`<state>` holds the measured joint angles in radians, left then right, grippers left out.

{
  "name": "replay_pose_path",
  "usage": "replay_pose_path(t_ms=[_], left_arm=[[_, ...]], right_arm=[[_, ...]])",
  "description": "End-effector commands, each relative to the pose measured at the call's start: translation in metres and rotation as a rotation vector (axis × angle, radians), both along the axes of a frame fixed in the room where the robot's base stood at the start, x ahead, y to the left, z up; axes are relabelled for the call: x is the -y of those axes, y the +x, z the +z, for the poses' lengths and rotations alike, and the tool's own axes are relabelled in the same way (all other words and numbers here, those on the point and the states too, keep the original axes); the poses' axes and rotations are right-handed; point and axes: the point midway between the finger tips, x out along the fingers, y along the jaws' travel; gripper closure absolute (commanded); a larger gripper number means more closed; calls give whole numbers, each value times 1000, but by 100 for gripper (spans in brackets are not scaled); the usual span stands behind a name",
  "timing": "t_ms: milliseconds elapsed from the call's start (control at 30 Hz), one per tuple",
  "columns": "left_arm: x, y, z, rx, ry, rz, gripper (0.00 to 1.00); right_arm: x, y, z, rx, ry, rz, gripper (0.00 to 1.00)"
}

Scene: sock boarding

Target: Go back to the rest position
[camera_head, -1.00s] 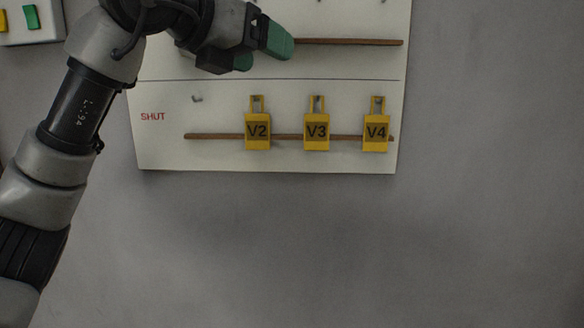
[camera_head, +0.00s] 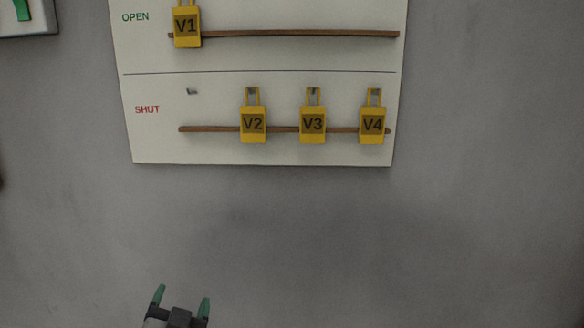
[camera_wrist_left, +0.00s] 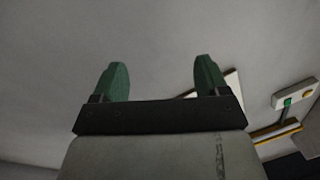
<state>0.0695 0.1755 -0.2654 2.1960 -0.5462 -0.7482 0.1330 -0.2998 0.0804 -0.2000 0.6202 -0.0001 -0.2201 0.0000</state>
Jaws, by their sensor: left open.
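My left gripper (camera_head: 182,298) is at the bottom of the head view, below the board and apart from it. Its two green fingers are spread and nothing is between them. In the left wrist view the left gripper (camera_wrist_left: 157,82) also shows open and empty. The yellow tag V1 (camera_head: 186,27) hangs in the OPEN row of the white board (camera_head: 260,160). Tags V2 (camera_head: 253,123), V3 (camera_head: 312,123) and V4 (camera_head: 372,124) hang in the SHUT row. My right gripper is not in view.
The leftmost hook (camera_head: 191,91) in the SHUT row is bare. A light box with a green switch (camera_head: 21,9) is at the top left; the box also shows in the left wrist view (camera_wrist_left: 295,92). The grey wall below the board is clear.

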Motion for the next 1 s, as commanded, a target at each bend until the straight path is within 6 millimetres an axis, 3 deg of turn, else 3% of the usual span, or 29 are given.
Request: replay_pose_path(t_ms=[33,100,200,300,500,700,1000], left_arm=[[-7,-19,-36,-138,-53,24,25],[-14,-49,-80,-328,-119,52,25],[-18,-94,-128,-570,-192,78,25],[-18,-134,-160,-759,-240,90,25],[-15,-204,-196,-1048,-302,93,25],[-9,-268,-213,-1293,-346,81,25],[-6,-247,-313,-1320,-338,86,25]], right_arm=[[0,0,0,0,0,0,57],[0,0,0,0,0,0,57],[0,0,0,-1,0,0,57],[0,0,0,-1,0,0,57],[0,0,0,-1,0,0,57],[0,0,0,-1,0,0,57],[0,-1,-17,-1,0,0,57]])
